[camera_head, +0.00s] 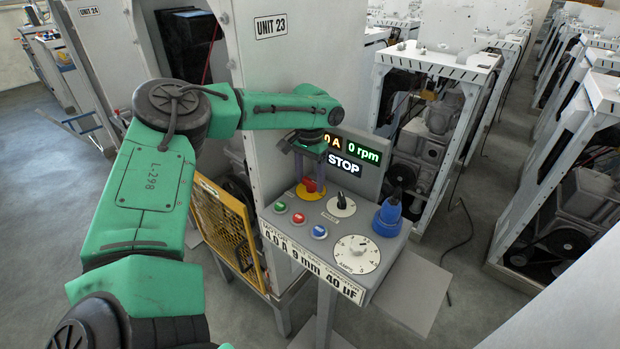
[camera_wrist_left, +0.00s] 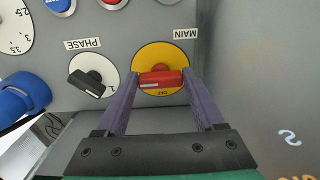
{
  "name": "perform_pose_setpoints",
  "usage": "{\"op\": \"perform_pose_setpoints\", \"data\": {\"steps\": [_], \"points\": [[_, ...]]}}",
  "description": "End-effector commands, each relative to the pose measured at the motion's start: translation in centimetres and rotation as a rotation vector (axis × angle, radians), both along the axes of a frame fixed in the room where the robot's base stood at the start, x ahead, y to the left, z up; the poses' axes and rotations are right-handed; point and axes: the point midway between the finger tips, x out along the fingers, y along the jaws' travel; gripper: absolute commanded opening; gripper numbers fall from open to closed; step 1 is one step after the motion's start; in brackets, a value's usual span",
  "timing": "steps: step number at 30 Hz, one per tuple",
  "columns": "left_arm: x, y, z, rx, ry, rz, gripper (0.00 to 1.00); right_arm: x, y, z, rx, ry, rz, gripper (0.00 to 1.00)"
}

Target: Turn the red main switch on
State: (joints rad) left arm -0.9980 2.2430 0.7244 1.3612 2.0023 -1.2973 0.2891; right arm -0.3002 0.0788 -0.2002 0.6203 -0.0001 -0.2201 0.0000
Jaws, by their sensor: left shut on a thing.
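The red main switch (camera_head: 310,185) sits on a yellow disc at the back left of the grey control panel (camera_head: 337,222). In the left wrist view the red switch (camera_wrist_left: 160,79) has its handle lying nearly crosswise on the yellow disc (camera_wrist_left: 160,54), below the word MAIN. An upside-down OFF mark shows near the disc's lower edge. My left gripper (camera_head: 310,178) reaches down from above, with its purple fingers at either end of the red handle, shut on it. In the left wrist view the gripper (camera_wrist_left: 161,75) holds nothing else. My right gripper is in neither view.
The black phase knob (camera_wrist_left: 88,81) is close beside the main switch. Green, red and blue buttons, a white dial (camera_head: 357,254) and a blue plug (camera_head: 388,216) share the panel. The display (camera_head: 345,157) reads 0 A, 0 rpm and STOP. A yellow guard (camera_head: 226,228) stands at the left.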

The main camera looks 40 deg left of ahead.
Motion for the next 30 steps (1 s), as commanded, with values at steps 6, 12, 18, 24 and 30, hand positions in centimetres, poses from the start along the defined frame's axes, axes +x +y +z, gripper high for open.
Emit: {"op": "perform_pose_setpoints", "data": {"steps": [6,12,18,24,30], "points": [[0.1,0.0,0.1,-0.001,-0.002,-0.029,0.14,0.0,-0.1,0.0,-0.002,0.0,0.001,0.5],[0.1,0.0,0.1,0.0,-0.003,-0.032,0.14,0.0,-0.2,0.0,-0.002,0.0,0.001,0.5],[0.1,0.0,0.1,0.0,-0.003,-0.032,0.89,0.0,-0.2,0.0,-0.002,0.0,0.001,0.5],[0.0,0.0,0.0,0.0,-0.002,-0.031,1.0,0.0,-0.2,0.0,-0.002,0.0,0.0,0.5],[0.1,0.0,1.2,0.001,-0.005,-0.03,1.0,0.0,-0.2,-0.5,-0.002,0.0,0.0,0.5]]}}
